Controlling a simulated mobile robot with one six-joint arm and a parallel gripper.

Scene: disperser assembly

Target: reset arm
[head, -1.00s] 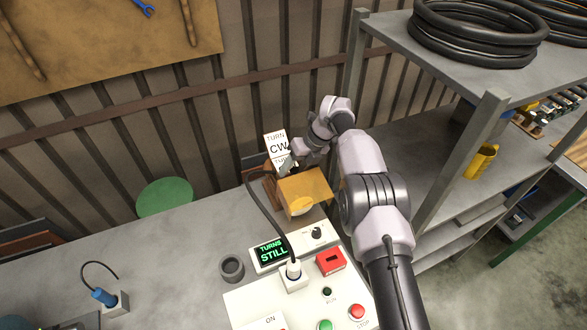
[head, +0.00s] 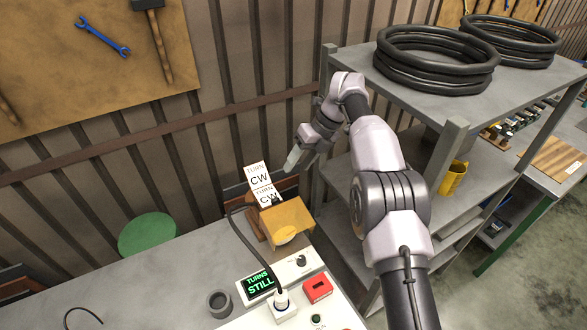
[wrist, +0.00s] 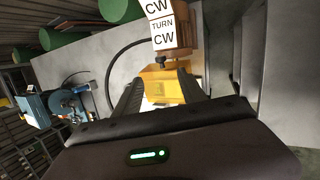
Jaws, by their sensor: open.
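My gripper (head: 293,159) is raised in the air above and to the right of the disperser, beside the shelf. In the wrist view its two dark fingers (wrist: 158,88) are apart with nothing held between them. The disperser has a yellow-orange box (head: 291,214) with a pale yellow piece at its front, and white "TURN CW" cards (head: 259,177) stand behind it. The box also shows beyond the fingers in the wrist view (wrist: 166,92). A display (head: 258,284) on the bench reads "TURNS STILL" in green.
A grey shelf (head: 452,140) with black hose coils (head: 436,58) and a yellow mug (head: 453,178) stands close on the right. The bench holds a red block (head: 317,289), a white plug (head: 282,304) with a cable, and a dark ring (head: 220,303). The bench's left part is mostly clear.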

